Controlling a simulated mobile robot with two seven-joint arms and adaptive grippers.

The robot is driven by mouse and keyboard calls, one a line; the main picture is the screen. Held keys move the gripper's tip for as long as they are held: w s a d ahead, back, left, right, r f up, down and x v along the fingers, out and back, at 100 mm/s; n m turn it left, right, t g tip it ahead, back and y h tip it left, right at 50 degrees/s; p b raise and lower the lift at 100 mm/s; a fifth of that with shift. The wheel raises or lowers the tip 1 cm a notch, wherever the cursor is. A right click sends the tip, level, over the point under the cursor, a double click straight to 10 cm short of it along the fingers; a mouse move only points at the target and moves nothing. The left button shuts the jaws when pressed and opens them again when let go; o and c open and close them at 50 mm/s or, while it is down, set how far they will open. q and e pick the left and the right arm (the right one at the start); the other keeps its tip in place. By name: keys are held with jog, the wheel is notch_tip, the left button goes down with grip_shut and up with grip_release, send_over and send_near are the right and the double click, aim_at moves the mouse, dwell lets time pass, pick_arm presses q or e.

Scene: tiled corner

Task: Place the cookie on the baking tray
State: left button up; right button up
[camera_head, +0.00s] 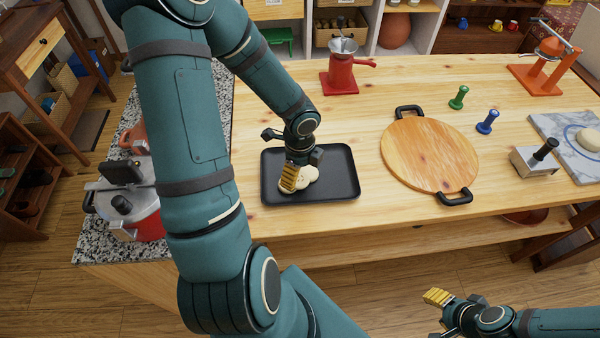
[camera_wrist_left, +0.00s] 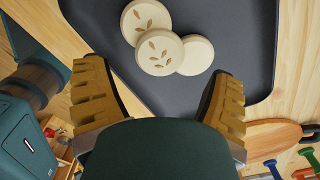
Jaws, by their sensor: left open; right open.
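The black baking tray (camera_head: 335,179) lies on the wooden table in the head view. Several pale round cookies with a leaf pattern lie together on it, partly overlapping; one cookie (camera_head: 311,173) shows beside my left gripper. In the left wrist view the cookies (camera_wrist_left: 160,52) rest on the dark tray (camera_wrist_left: 235,45), ahead of the fingers and touching neither. My left gripper (camera_head: 290,180) is over the tray, open and empty, with its yellow fingertips (camera_wrist_left: 160,100) wide apart. My right gripper (camera_head: 438,300) is open and empty, off the table's front edge at the lower right.
A round wooden board (camera_head: 428,153) with black handles lies right of the tray. A red grinder (camera_head: 341,75) stands behind it. Green (camera_head: 458,98) and blue (camera_head: 487,122) small tools and a marble slab (camera_head: 560,130) are further right. A red pot (camera_head: 150,228) stands at the left.

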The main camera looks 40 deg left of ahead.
aim_at(300, 179)
pick_arm(q)
notch_tip(300, 179, up, 9)
jog(key=p, duration=0.3)
jog(key=shift+r, duration=0.2)
pick_arm(e)
notch_tip(300, 179, up, 4)
jog(key=shift+s+d+f, duration=0.1)
jog(key=shift+d, duration=0.05)
